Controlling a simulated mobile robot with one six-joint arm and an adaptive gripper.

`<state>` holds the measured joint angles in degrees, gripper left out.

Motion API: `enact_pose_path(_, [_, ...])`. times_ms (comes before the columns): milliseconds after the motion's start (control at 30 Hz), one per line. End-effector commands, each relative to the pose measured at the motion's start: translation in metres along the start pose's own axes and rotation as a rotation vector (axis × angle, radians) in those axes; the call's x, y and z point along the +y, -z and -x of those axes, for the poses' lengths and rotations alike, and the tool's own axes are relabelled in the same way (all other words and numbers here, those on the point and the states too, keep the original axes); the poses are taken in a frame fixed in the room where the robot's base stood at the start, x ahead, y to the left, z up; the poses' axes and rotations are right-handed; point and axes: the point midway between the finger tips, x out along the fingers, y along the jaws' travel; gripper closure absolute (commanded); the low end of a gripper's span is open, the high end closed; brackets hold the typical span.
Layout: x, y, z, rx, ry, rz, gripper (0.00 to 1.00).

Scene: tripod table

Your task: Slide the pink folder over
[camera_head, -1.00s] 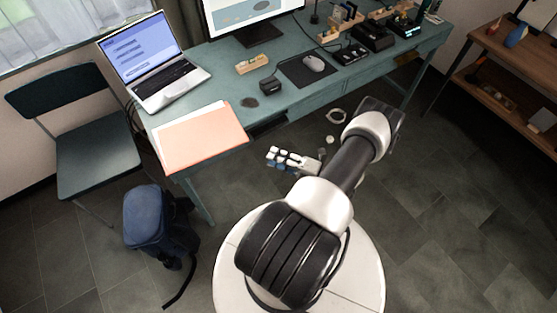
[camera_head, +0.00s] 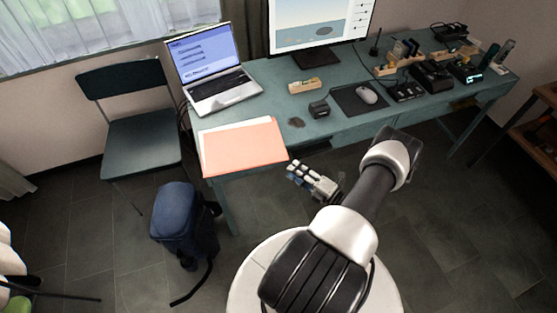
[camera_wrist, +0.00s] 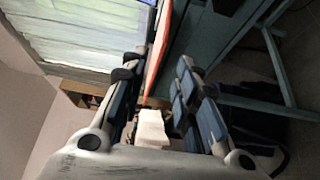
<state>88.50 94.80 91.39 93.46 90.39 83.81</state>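The pink folder (camera_head: 243,147) lies flat on the front left of the teal desk (camera_head: 330,128), with white paper showing along its upper and left edges. Its front right corner is near the desk's front edge. My gripper (camera_head: 291,174) is just off that corner, in front of the desk. In the wrist view my gripper (camera_wrist: 157,66) is open, with fingers spread on both sides. The folder (camera_wrist: 159,45) shows there edge-on as a thin orange strip between the fingers. I cannot tell whether any finger touches it.
An open laptop (camera_head: 222,92) stands behind the folder. A dark patch (camera_head: 296,122), a small black box (camera_head: 319,109) and a mouse (camera_head: 367,95) on a mat lie to the right. A chair (camera_head: 140,133) and a blue backpack (camera_head: 184,222) stand on the floor at left.

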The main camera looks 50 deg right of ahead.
Motion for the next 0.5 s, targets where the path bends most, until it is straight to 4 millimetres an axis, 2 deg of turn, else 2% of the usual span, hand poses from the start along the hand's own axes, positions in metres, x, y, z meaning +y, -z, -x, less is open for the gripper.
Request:
enact_pose_path(100, [-0.001, 0.001, -0.026, 0.006, 0.0, 0.001, 0.72])
enact_pose_path(300, [-0.001, 0.002, -0.063, 0.005, 0.0, 0.0, 0.72])
enact_pose_path(500, [-0.001, 0.001, -0.087, 0.003, 0.0, 0.001, 0.72])
